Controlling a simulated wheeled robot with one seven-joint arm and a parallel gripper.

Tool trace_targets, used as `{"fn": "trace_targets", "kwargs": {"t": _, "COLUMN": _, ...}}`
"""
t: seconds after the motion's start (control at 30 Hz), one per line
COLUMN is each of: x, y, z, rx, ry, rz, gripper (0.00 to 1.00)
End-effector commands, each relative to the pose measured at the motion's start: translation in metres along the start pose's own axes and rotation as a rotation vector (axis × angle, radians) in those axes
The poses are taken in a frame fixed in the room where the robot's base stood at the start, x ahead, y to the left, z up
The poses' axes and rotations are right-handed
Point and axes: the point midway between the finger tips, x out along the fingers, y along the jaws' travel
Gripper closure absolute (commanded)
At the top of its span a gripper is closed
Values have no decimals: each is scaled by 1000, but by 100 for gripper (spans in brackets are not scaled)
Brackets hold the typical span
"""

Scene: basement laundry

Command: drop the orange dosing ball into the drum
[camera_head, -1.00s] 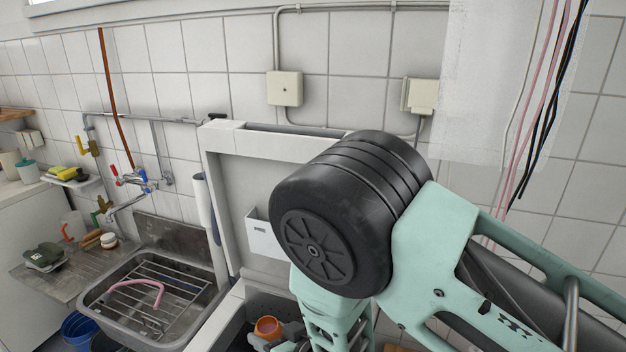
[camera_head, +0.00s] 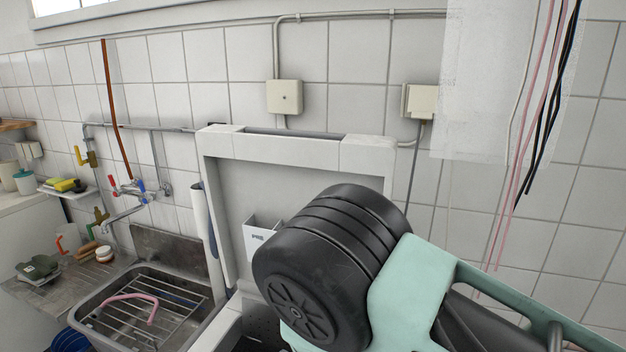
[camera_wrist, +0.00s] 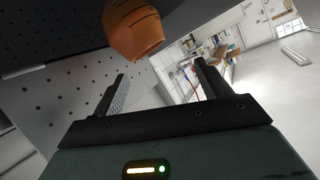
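The orange dosing ball (camera_wrist: 133,30) is at the top of the wrist view, beyond my fingertips and touching neither finger. It appears to be in the air; I cannot tell if it touches anything behind. My gripper (camera_wrist: 159,70) is open and empty, its two dark fingers wide apart. The drum's perforated grey metal wall (camera_wrist: 50,95) fills the left of the wrist view, beside my left finger. In the head view my arm hides the gripper and the ball, and most of the drum opening.
A steel sink (camera_head: 150,305) with a rack and pink hose is at left. Pink and black cables (camera_head: 545,110) hang at right.

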Motion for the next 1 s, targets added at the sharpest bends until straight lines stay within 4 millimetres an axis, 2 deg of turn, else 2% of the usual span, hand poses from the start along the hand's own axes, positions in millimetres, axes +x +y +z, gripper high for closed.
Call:
{"fn": "trace_targets", "kwargs": {"t": 0.3, "x": -2, "y": 0, "z": 0, "rx": 0, "ry": -1, "rz": 1, "gripper": 24}}
{"fn": "trace_targets", "kwargs": {"t": 0.47, "x": -18, "y": 1, "z": 1, "rx": 2, "ry": -2, "rz": 2, "gripper": 24}}
{"fn": "trace_targets", "kwargs": {"t": 0.77, "x": -84, "y": 1, "z": 2, "rx": 2, "ry": -2, "rz": 2, "gripper": 24}}
{"fn": "trace_targets", "kwargs": {"t": 1.0, "x": -145, "y": 0, "z": -3, "rx": 2, "ry": -6, "rz": 4, "gripper": 24}}
